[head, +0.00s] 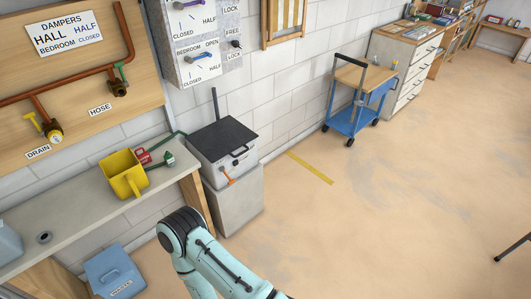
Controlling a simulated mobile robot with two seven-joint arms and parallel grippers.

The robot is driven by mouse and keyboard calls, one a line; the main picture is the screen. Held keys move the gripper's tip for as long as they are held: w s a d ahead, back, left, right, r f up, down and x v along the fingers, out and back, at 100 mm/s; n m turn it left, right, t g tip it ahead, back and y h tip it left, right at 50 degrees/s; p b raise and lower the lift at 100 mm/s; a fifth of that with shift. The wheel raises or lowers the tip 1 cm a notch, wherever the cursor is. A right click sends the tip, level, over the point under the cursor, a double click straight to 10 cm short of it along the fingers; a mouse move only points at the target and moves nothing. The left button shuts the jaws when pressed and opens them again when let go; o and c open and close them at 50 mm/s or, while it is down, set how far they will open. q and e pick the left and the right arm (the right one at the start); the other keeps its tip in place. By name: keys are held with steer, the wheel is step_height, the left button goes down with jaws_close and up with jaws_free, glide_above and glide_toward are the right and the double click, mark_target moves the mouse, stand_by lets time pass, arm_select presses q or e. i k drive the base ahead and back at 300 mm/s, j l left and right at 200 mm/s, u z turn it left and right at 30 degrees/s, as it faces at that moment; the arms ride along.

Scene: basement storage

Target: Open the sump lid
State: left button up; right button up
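A pale grey box (222,170) with a flat black lid (222,137) stands on a grey block beside the wall; it appears to be the sump. The lid lies flat and looks closed. A black handle (239,151) sits at the lid's front edge. No label naming the sump is readable. One of my teal arms crosses the bottom middle of the head view, in front of the block and apart from the box. Neither gripper is in view.
A grey bench (85,205) at left holds a yellow container (123,174) and small red and green fittings. A blue bin (114,271) stands on the floor below. A blue cart (354,105) stands along the wall. The floor right of the box is clear.

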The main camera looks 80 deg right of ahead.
mark_target(221, 138)
steer(key=z, duration=2.35)
steer(key=i+l+z, duration=0.1)
steer(key=i, duration=0.45)
steer(key=i+l+z, duration=0.1)
steer(key=i, duration=0.5)
